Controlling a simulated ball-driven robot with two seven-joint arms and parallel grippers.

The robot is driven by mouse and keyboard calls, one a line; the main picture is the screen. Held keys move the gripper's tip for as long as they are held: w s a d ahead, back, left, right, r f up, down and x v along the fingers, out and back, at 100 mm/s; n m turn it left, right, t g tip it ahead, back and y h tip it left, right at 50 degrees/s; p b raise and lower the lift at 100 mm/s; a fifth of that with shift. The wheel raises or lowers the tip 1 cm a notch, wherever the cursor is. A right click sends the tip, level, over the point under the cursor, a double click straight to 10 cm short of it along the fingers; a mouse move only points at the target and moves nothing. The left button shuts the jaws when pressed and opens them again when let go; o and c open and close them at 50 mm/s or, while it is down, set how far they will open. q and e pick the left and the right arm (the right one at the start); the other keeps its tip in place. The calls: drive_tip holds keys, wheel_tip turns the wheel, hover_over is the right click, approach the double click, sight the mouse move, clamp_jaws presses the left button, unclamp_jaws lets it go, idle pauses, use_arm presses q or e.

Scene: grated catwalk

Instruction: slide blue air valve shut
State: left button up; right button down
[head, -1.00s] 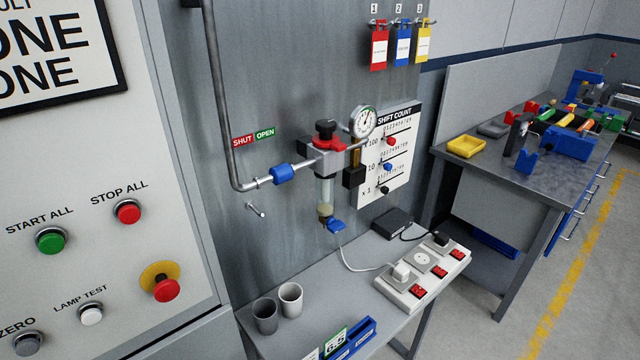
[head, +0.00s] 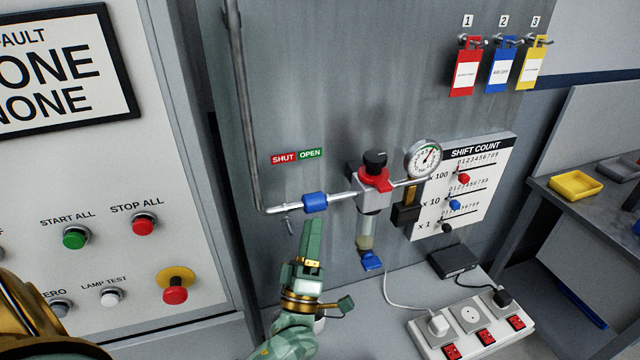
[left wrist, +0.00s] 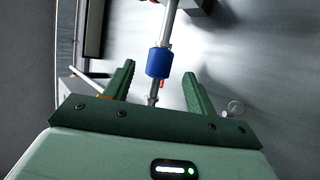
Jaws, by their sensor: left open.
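The blue air valve (head: 315,203) is a short blue sleeve on the thin metal pipe, below the red SHUT (head: 284,158) and green OPEN (head: 310,154) labels. The fingers are open and empty. My right gripper is not in view.
The regulator with red collar (head: 374,180) and the gauge (head: 423,158) stand right of the sleeve. A small wall hook (head: 289,226) is just below the pipe. A power strip (head: 470,325) lies on the shelf. The button panel (head: 100,180) is at left.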

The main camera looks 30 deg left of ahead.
sight(317, 197)
use_arm(q)
drive_tip(key=p+x, duration=0.1)
drive_tip(key=x, duration=0.6)
drive_tip(key=shift+p, duration=0.35)
drive_tip(key=shift+w+a+r, duration=0.15)
drive_tip(key=shift+w+r, duration=0.15)
drive_tip(key=shift+w, duration=0.1)
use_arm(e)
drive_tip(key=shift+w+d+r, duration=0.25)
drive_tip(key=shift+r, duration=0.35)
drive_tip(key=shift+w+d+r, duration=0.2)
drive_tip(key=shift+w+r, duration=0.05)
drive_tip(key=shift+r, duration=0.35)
